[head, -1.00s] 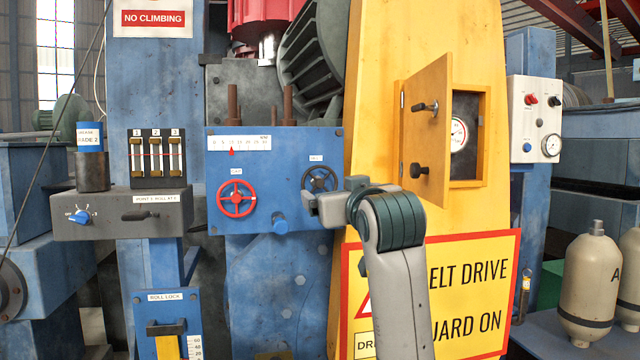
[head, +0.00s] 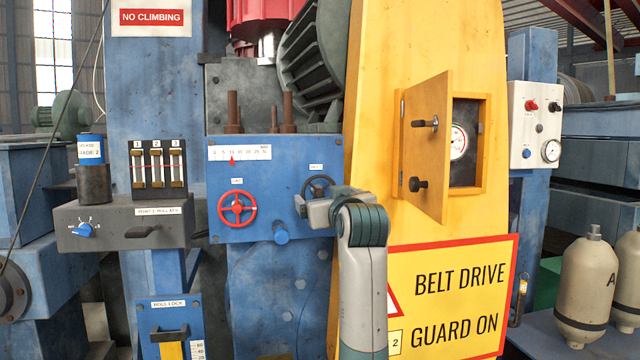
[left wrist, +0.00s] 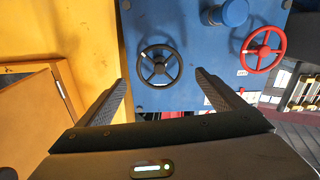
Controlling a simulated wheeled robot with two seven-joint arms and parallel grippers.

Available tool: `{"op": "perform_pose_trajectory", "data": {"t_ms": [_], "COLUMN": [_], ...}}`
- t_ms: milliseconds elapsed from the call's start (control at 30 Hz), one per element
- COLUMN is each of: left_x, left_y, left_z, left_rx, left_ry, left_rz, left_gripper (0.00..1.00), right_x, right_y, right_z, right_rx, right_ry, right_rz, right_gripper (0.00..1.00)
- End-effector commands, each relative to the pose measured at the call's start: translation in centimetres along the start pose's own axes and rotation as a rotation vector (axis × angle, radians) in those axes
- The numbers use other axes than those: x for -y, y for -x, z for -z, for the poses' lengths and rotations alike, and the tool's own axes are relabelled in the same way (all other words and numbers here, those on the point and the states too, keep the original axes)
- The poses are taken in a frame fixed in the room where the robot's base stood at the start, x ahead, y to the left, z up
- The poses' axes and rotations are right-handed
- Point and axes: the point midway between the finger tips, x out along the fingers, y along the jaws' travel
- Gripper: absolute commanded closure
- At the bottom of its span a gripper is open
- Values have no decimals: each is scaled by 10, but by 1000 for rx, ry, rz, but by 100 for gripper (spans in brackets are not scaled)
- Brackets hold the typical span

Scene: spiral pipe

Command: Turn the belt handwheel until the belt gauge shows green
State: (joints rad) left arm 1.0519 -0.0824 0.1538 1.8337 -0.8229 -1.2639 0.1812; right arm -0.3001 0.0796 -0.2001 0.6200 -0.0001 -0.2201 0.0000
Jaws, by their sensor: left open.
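The black handwheel (head: 318,186), under a small label too blurred to read surely, is on the blue panel beside the yellow guard. My left gripper (head: 301,206) is open just in front of it and covers its lower part. In the left wrist view the whole black wheel (left wrist: 159,66) shows ahead, with the open fingers (left wrist: 163,86) on either side of its line; contact cannot be told. A round white gauge (head: 458,142) with red marking sits inside the open yellow box; I see no clear green on it. My right gripper is not in view.
A red handwheel (head: 237,208) and a blue knob (head: 281,234) are close by on the same panel. The yellow box's door (head: 428,145) stands open to the right of my arm. A belt drive sign (head: 455,295) is below it.

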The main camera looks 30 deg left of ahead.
Motion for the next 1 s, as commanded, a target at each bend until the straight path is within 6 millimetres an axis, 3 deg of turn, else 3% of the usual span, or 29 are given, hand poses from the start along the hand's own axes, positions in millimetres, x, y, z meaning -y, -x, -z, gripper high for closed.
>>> {"op": "perform_pose_trajectory", "data": {"t_ms": [100,400,867,1000], "left_x": [0,0,0,0], "left_y": [-23,-63,-72,-72], "left_z": [5,2,0,0], "left_rx": [2,1,0,0], "left_ry": [-4,-1,1,1], "left_rz": [2,1,0,0], "left_gripper": [10,10,10,39], "right_x": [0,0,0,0], "right_y": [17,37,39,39], "right_z": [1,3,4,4], "right_rx": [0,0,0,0], "right_ry": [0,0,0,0], "right_rz": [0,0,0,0], "right_gripper": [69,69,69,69]}}
